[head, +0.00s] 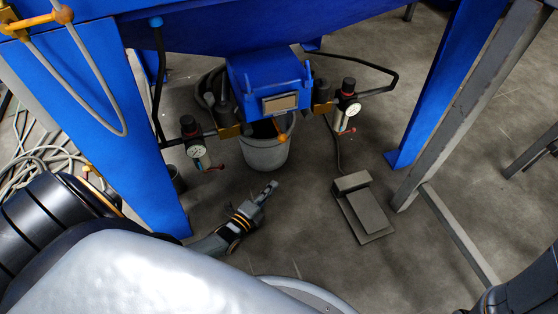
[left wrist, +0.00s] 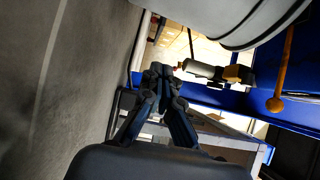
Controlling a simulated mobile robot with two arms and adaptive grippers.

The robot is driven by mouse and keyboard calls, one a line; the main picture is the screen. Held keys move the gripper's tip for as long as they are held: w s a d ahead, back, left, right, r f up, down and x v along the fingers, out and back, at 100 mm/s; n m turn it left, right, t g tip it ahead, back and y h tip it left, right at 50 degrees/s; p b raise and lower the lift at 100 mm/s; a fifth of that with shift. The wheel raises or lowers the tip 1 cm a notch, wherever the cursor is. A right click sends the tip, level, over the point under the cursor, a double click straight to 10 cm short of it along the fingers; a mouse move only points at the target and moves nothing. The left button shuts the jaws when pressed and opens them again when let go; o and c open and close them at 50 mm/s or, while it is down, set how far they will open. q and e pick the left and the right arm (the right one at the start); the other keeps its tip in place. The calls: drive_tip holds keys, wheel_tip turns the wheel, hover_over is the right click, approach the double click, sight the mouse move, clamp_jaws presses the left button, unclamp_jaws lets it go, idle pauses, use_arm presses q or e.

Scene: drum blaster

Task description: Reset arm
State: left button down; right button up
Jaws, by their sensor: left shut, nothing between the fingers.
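My left gripper (head: 269,188) is in the middle of the head view, above the floor and below the blue machine. It also shows in the left wrist view (left wrist: 160,72), where its two dark fingers meet at the tips. It is shut with nothing between the fingers. My left arm comes in from the lower left, its white link filling the bottom of the head view. My right gripper is not in view; only a dark part shows at the lower right corner. The blue blaster (head: 268,78) has a box with gauges on both sides.
A grey bucket (head: 264,153) stands under the box, just beyond my left gripper. A foot pedal (head: 363,207) lies on the floor to the right. A blue leg (head: 125,130) stands to the left, close to my arm. Floor between gripper and pedal is clear.

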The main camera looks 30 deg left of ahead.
use_arm(q)
drive_tip(key=shift+s, duration=0.85)
